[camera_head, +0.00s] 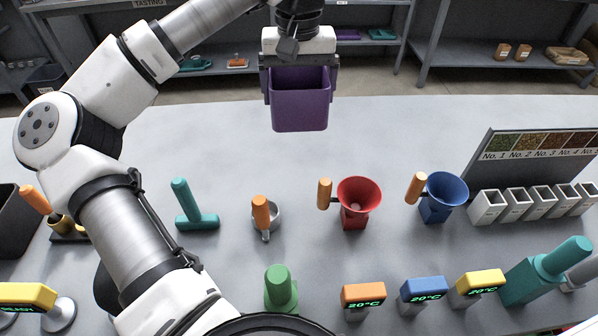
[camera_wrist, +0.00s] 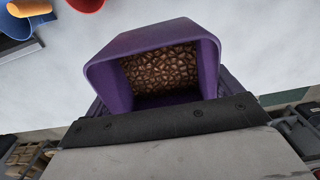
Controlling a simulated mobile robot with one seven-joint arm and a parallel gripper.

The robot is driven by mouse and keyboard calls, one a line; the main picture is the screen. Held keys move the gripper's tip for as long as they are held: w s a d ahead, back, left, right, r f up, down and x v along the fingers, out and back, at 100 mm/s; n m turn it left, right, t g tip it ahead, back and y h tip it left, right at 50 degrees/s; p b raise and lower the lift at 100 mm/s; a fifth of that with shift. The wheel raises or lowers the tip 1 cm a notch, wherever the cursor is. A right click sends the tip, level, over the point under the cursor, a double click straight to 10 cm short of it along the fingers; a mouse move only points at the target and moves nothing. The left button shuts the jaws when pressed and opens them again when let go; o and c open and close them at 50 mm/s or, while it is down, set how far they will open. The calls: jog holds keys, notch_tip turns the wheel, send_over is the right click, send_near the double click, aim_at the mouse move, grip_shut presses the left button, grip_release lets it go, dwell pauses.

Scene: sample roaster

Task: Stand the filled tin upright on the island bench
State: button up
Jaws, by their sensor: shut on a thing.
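The filled tin is a purple, open-topped square container (camera_head: 300,108). In the wrist view the tin (camera_wrist: 125,52) shows brown beans (camera_wrist: 160,68) inside it. My gripper (camera_head: 299,85) is shut on the tin, with a dark finger on each side of it. The tin looks roughly upright in the head view, over the far part of the grey island bench (camera_head: 330,150). I cannot tell whether its base touches the bench top or hangs a little above it.
A red funnel cup (camera_head: 357,197), a blue funnel cup (camera_head: 440,198), a teal tool (camera_head: 190,205) and an orange-handled cup (camera_head: 262,215) stand nearer. White bins (camera_head: 540,200) stand at right beside a sample board (camera_head: 540,145). The bench around the tin is clear. Shelves (camera_head: 500,70) stand beyond.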

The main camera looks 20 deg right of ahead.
notch_tip(320, 180, down, 18)
jog(key=shift+p, duration=1.2)
jog(key=shift+f, duration=0.15)
jog(key=o, duration=0.9)
jog(key=shift+c, duration=0.2)
notch_tip(320, 180, up, 12)
jog(key=shift+r+b, duration=0.2)
jog(key=shift+b, duration=1.05)
